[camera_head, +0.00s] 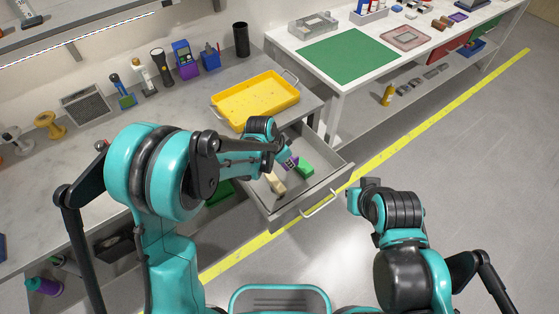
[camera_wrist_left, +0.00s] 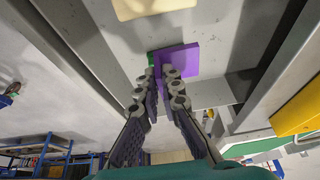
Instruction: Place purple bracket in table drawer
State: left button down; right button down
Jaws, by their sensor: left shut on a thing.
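The purple bracket (camera_head: 291,163) is at my left gripper (camera_head: 284,155), inside the outline of the open table drawer (camera_head: 334,182). In the left wrist view the bracket (camera_wrist_left: 180,60) is between the fingertips of the left gripper (camera_wrist_left: 162,82), which is shut on it. The drawer floor (camera_wrist_left: 205,22) is close behind the bracket; I cannot tell whether they touch. The arm hides part of the drawer in the head view. My right gripper (camera_head: 362,186) is to the right of the drawer, in front of the floor; its fingers are too small to read.
In the drawer lie a green block (camera_head: 304,169) and a beige piece (camera_head: 275,183). A yellow tray (camera_head: 256,99) stands on the grey bench behind the drawer. The drawer handle (camera_head: 320,204) faces the open floor. A white table (camera_head: 336,83) stands at the back right.

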pick_arm(q)
jog(key=w+a+f, duration=0.1)
jog(key=w, duration=0.1)
jog(key=w+a+f+b, duration=0.1)
jog(key=w+f, duration=0.1)
jog(key=w+a+f+b, duration=0.1)
jog(key=w+a, duration=0.1)
jog(key=shift+w+f, duration=0.25)
jog(key=shift+f, duration=0.15)
jog(key=shift+f+b, duration=1.1)
jog(key=shift+f, duration=0.85)
jog(key=shift+f, duration=0.1)
jog(key=shift+f, duration=0.15)
jog(key=c, duration=1.7)
grip_release()
